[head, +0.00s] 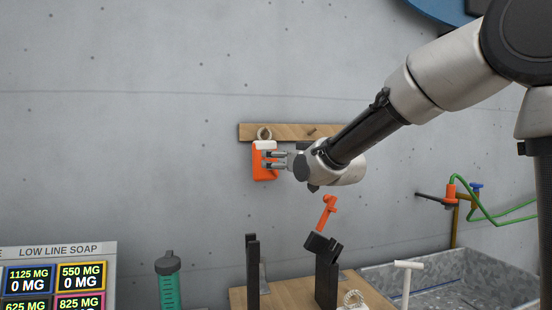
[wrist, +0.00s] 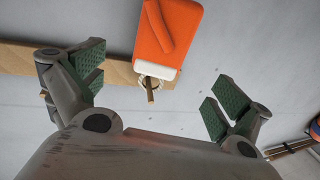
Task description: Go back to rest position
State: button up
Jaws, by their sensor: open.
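My gripper (head: 275,158) is at the wall rack in the head view, in front of or beside an orange and white float-like object (head: 262,172). In the wrist view my gripper (wrist: 158,95) is open, its green-padded fingers spread wide. The orange object (wrist: 166,30) hangs by a white rope loop (wrist: 154,82) from a wooden peg and appears between and beyond the fingers, with nothing gripped. The wooden rack (head: 285,132) is fixed to the grey wall, and a second peg on it (head: 312,130) is bare.
Below stands a wooden bench (head: 238,297) with black upright posts (head: 252,270) and an orange-handled item (head: 327,212). A stone basin (head: 460,285) with a tap and green hose is at right.

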jog(key=shift+s+d, duration=0.1)
jog(key=shift+s, duration=0.1)
jog(key=s+d+f+g+h, duration=0.2)
jog(key=s+d+f+g, duration=0.15)
jog(key=f, duration=0.45)
jog(key=s+d+f+g+h, duration=0.2)
jog(key=s+f+g, duration=0.25)
jog(key=f, duration=0.45)
jog(key=s+d+f+m+g+h, duration=0.1)
jog(key=s+d+m+g+h, duration=0.1)
jog(key=s+d, duration=0.9)
jog(key=s+d+f+m+g+h, duration=0.1)
jog(key=s+d+m+g, duration=0.1)
jog(key=s+d, duration=1)
jog(key=s+m, duration=0.1)
jog(key=s, duration=0.6)
jog(key=shift+f+h, duration=0.2)
jog(key=shift+h, duration=0.2)
